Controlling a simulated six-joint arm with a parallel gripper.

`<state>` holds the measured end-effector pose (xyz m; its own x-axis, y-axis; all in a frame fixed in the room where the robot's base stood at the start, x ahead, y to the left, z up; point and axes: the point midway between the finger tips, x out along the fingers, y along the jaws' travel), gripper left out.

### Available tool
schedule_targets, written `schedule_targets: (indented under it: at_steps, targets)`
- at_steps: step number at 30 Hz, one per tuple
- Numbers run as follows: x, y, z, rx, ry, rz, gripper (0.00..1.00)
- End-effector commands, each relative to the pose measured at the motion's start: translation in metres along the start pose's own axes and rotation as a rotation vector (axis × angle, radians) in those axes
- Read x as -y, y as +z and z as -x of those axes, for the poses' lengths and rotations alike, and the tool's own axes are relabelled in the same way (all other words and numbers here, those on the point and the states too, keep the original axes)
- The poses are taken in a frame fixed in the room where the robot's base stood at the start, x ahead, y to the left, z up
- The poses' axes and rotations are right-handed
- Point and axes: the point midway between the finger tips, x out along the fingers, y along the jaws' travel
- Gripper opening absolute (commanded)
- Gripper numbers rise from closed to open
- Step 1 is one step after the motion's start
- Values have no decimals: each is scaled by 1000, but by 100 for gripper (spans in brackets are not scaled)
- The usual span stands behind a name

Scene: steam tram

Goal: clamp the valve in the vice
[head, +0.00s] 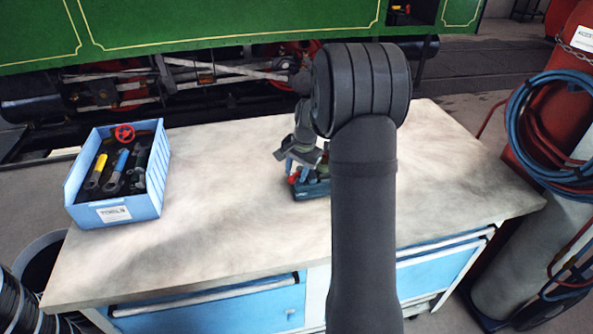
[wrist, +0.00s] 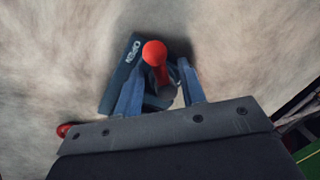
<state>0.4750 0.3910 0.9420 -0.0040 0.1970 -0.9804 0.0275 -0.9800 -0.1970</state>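The small dark blue vice (head: 312,190) stands on the bench, partly hidden by my arm in the head view. In the wrist view, its dark body (wrist: 122,62) with white lettering lies below my gripper. A red knob on a red stem (wrist: 155,52) stands between my fingers, seemingly the vice's lever. Another red knob (wrist: 66,130) shows at the lower left. My gripper (wrist: 160,68) is open around the stem, with a gap at the right finger. A red handwheel (head: 124,133), perhaps the valve's, is at the back of the blue bin. I cannot tell what the vice jaws hold.
The blue tool bin (head: 116,213) stands on the left of the bench and holds several tools with yellow, blue and black parts. The bench top (head: 225,220) is clear between bin and vice. A green tram (head: 220,25) stands behind; hoses and red cylinders are at the right.

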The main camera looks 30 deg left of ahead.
Motion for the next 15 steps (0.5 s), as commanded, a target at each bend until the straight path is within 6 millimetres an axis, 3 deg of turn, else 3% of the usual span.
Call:
schedule_targets:
  at_steps: [6,12,15]
  targets:
    - [0,0,0,0,0,0,37]
    - [0,0,0,0,0,0,0]
    - [0,0,0,0,0,0,0]
